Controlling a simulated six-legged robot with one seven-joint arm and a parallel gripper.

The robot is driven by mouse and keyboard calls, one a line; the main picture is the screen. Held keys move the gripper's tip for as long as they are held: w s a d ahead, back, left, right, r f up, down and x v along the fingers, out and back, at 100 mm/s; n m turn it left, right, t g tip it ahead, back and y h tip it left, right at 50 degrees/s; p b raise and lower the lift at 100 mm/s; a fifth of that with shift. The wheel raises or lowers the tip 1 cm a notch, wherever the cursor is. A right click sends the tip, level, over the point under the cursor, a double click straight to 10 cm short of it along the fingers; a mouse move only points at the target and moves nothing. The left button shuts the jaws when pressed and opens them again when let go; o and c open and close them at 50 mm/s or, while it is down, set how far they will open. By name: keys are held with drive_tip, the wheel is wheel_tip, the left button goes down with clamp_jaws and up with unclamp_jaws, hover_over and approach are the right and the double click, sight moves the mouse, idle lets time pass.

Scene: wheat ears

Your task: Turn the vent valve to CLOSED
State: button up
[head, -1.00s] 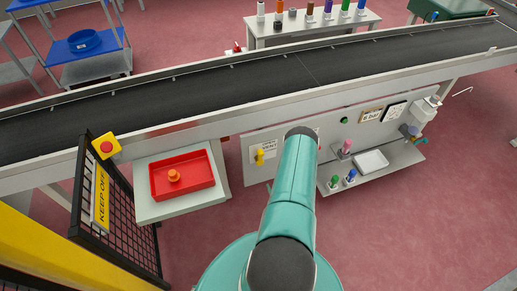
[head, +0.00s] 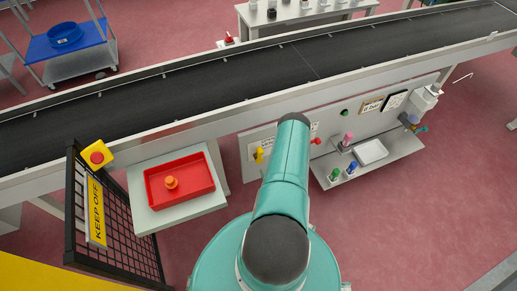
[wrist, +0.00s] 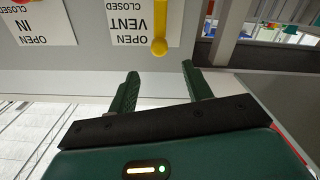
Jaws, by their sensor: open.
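The vent valve is a yellow lever (wrist: 160,25) beside a white OPEN/VENT/CLOSED label (wrist: 130,22), which appears upside down in the wrist view. The lever lies along the label's side, its rounded end level with the word OPEN; its other end is cut off by the frame. In the head view the yellow lever (head: 259,155) shows on the panel under the conveyor, left of my arm. My gripper (wrist: 160,70) is open and empty, its fingers pointing toward the lever's rounded end with a gap between. In the head view my arm hides the gripper.
A second label (wrist: 38,28) reads OPEN/IN/CLOSED; a red handle (head: 316,141) shows right of my arm. A table (head: 215,203) with a red tray (head: 205,188), a black fence (head: 120,235) and a shelf (head: 400,158) with small items flank my arm below the conveyor (head: 200,105).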

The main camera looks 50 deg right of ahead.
sight(261, 154)
drive_tip(key=x, duration=1.2)
clamp_jaws()
